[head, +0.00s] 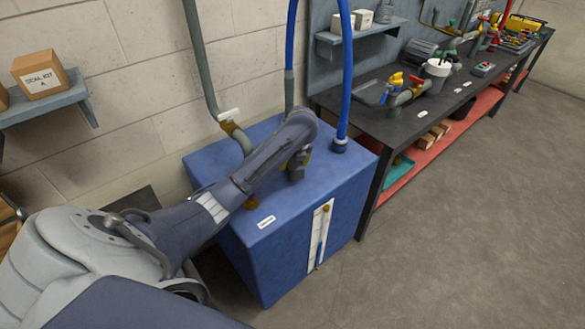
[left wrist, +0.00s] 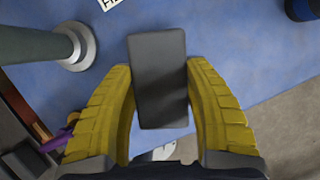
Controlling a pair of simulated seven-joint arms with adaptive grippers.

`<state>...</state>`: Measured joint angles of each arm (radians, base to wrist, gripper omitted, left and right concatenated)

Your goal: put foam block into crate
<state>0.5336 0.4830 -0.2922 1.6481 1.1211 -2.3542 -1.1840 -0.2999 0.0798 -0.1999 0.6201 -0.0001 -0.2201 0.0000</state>
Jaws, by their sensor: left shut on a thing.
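My left gripper (head: 297,168) hangs over the top of a blue tank, with the arm reaching across from the lower left. In the left wrist view its two yellow fingers (left wrist: 160,95) are shut on a dark grey foam block (left wrist: 158,60), which sticks out beyond the fingertips. In the head view the block is hidden or too small to make out at the gripper. I cannot make out a crate for certain in either view. My right gripper is not in view.
The blue tank (head: 285,245) carries a grey pipe (head: 205,70) and blue hoses (head: 344,70) rising from its top. A dark workbench (head: 440,95) with pipes and tools stands to the right. A shelf (head: 45,103) with a cardboard box is at left. The floor at lower right is clear.

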